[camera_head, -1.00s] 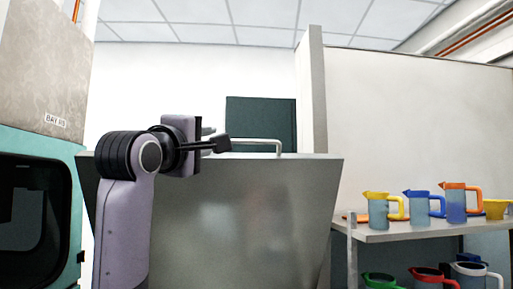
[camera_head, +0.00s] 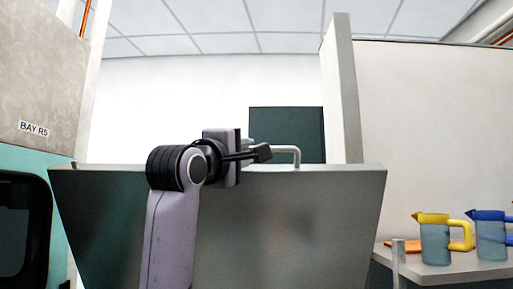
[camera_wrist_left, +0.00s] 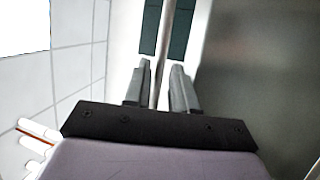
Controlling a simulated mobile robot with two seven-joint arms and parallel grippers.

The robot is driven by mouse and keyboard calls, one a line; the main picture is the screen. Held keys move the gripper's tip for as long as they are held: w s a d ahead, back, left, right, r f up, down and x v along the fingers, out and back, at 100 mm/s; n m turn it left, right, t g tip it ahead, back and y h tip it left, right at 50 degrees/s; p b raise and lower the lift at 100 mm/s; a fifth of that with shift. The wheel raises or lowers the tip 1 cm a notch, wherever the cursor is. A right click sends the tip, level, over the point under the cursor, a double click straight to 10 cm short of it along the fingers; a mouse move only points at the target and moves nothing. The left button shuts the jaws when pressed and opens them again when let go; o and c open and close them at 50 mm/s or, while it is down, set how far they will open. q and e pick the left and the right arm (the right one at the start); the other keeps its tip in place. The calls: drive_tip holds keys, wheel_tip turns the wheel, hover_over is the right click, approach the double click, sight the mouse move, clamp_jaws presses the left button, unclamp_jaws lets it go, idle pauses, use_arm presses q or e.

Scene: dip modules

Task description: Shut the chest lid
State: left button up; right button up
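The chest lid (camera_head: 290,230) is a large grey panel. It stands raised, its broad face filling the lower middle of the head view. A pale bar handle (camera_head: 287,150) rises from its top edge, its left part hidden behind my left gripper. My left gripper (camera_head: 263,152) is at the lid's top edge beside the handle, fingers pointing right. In the left wrist view, its two dark fingers (camera_wrist_left: 160,75) are apart, with a thin pale bar (camera_wrist_left: 165,45) visible between them. A gap shows beside the bar, so I see no firm grasp. The chest body is hidden. My right gripper is out of view.
A shelf (camera_head: 450,272) at right holds a yellow-lidded jug (camera_head: 436,243) and a blue-lidded jug (camera_head: 490,238). A teal machine (camera_head: 55,235) stands close at left. A pale upright panel (camera_head: 343,90) and dark green panel (camera_head: 285,125) stand behind the lid.

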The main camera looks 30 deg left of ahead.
sight(254, 167)
use_arm(q)
drive_tip(key=p+x, duration=0.1)
drive_tip(key=x, duration=0.3)
drive_tip(key=shift+s+r, duration=0.1)
drive_tip(key=shift+r, duration=0.05)
drive_tip(key=shift+p+x, duration=0.5)
drive_tip(key=shift+x, duration=0.3)
clamp_jaws()
